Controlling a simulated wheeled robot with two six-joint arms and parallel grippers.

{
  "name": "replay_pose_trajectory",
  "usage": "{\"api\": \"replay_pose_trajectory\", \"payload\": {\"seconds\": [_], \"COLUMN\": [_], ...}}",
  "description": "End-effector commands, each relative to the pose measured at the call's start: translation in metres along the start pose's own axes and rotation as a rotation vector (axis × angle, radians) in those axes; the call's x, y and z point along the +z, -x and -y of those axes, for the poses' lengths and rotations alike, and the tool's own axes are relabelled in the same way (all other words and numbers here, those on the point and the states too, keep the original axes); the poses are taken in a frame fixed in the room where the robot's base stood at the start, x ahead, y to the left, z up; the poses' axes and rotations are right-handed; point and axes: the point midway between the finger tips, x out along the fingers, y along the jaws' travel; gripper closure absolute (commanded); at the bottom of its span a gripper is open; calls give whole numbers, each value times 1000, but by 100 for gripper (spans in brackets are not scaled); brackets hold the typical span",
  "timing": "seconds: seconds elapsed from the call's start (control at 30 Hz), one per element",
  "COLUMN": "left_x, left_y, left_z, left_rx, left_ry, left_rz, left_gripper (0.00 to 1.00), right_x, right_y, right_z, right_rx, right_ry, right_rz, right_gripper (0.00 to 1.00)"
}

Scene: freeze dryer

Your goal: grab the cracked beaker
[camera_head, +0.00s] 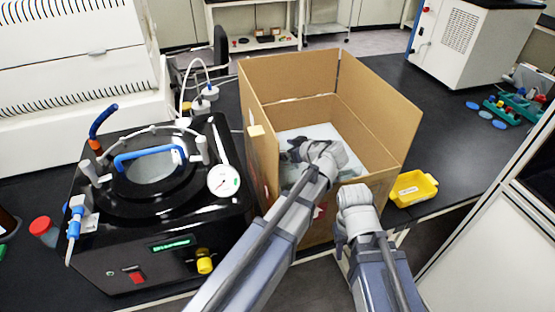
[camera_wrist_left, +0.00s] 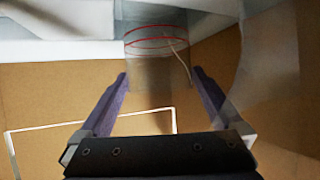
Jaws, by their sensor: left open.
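A clear glass beaker (camera_wrist_left: 155,62) with red rings and a thin pale crack-like line shows in the left wrist view. It is between the two fingers of my left gripper (camera_wrist_left: 159,78), which is open with a finger on either side. I cannot tell whether the fingers touch the glass. In the head view my left gripper (camera_head: 292,151) reaches into an open cardboard box (camera_head: 384,140) and largely hides the glassware there. My right gripper (camera_head: 340,236) hangs low beside the box's front right side; its jaws are too unclear to read.
More clear glass (camera_wrist_left: 270,65) stands close on the right in the left wrist view. The box walls surround my left gripper. A black freeze dryer (camera_head: 150,245) stands left of the box, a yellow tray (camera_head: 413,188) right of it.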

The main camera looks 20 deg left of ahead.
Motion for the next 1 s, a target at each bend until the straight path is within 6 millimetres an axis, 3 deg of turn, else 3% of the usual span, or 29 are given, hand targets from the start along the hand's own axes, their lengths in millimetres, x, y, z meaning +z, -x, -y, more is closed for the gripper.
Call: {"api": "replay_pose_trajectory", "payload": {"seconds": [0.07,0.9,1.0], "left_x": [0,0,0], "left_y": [0,0,0], "left_z": [0,0,0], "left_rx": [0,0,0], "left_ry": [0,-1,-1], "left_rz": [0,0,0], "left_gripper": [0,93,100], "right_x": [0,0,0], "right_y": [0,0,0], "right_z": [0,0,0], "right_rx": [0,0,0], "right_ry": [0,0,0], "right_rz": [0,0,0], "right_gripper": [64,64,64]}}
